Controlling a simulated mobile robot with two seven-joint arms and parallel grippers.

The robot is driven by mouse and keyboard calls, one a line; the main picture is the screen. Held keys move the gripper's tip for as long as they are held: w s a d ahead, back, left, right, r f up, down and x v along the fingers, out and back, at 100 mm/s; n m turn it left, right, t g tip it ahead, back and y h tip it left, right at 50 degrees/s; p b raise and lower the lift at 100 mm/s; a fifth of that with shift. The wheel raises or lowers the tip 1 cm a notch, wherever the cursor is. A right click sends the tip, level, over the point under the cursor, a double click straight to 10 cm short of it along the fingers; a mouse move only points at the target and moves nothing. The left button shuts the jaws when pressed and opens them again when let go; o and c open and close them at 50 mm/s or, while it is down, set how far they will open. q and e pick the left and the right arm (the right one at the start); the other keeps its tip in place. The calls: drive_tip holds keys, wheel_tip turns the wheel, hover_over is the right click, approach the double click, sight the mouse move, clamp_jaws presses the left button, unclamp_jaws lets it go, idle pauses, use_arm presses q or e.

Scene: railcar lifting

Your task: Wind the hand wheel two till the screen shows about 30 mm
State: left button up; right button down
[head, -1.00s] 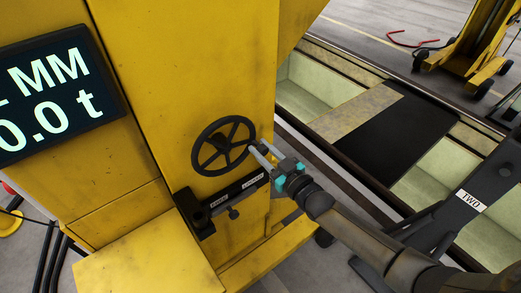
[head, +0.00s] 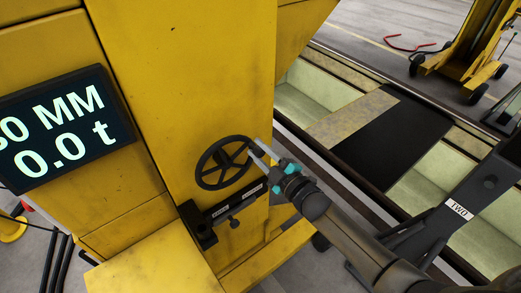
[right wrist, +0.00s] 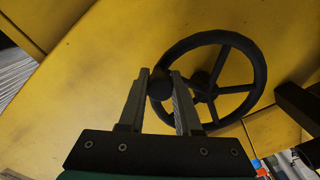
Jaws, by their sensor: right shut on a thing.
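The black hand wheel (head: 223,161) is on the front of the yellow lifting post. My right gripper (head: 252,149) is at its upper right rim, shut on the wheel's handle. In the right wrist view, the black handle (right wrist: 160,86) sits between the two fingers, with the wheel (right wrist: 203,86) just to the right. The screen (head: 65,130) at left reads "0 MM" with a partly cut digit before it, which looks like a 3, and "0.0 t" below. My left gripper is not in view.
A labelled black bar (head: 238,203) with a small knob is just under the wheel. A yellow ledge (head: 160,265) juts out below. A dark beam marked TWO (head: 458,208) stands at right. A pit with pale walls lies behind my right arm.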

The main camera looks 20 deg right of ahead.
drive_tip(key=shift+a+r+n, duration=0.1)
drive_tip(key=shift+r+n, duration=0.05)
drive_tip(key=shift+n, duration=0.15)
drive_tip(key=c, duration=0.6)
unclamp_jaws()
drive_tip(key=shift+s, duration=0.1)
drive_tip(key=v, duration=1.5)
